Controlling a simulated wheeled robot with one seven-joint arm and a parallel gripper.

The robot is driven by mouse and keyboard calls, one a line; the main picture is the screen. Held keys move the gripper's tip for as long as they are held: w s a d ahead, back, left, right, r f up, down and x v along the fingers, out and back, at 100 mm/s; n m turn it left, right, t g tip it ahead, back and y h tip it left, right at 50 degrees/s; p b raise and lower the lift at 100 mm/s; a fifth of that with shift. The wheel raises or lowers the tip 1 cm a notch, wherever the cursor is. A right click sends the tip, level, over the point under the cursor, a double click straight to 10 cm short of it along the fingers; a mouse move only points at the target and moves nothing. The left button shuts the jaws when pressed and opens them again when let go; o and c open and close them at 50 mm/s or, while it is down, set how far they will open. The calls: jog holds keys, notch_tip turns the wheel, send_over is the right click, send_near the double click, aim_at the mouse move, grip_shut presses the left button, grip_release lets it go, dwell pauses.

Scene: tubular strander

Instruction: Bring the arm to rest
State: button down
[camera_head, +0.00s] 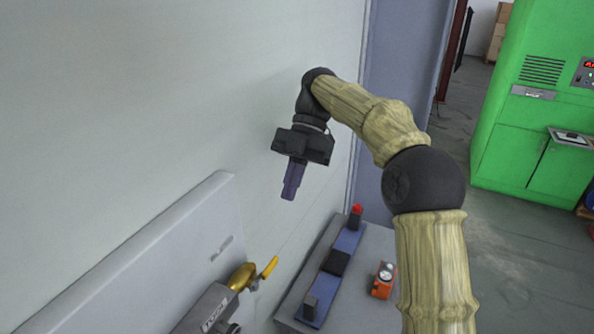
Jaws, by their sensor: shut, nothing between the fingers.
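My gripper (292,182) is in the middle of the head view, in front of the pale wall panel. Its dark fingers are together and point down, with nothing between them. My arm rises from the lower right, bends at a black joint and reaches up and left to the gripper. The gripper hangs in the air, above the picture area of a brass valve with a yellow handle (269,268), and appears apart from everything.
A grey surface (368,243) below carries a blue bar (322,277) with a red-topped black piece, and a small orange device (383,281). A grey plate (185,240) stands at the lower left. A green cabinet (530,110) stands at the right, with open floor before it.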

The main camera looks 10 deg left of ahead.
jog(key=s+d+f+m+t+b, duration=0.1)
jog(key=d+f+m+t+b, duration=0.2)
jog(key=f+m, duration=0.45)
jog(key=s+d+f+m+t, duration=0.1)
jog(key=d+f+m+t, duration=0.1)
jog(key=d+f+m, duration=0.5)
jog(key=s+d+f+m+t+h+b, duration=0.2)
jog(key=s+d+f+m+t, duration=0.3)
jog(key=s+d+f+m, duration=0.6)
jog(key=d+f+m+b, duration=0.1)
jog(key=d+m, duration=0.1)
jog(key=m, duration=0.4)
jog(key=shift+s+d+f+h, duration=0.15)
jog(key=shift+s+d+h, duration=0.05)
jog(key=shift+s+h, duration=0.1)
jog(key=shift+m, duration=0.25)
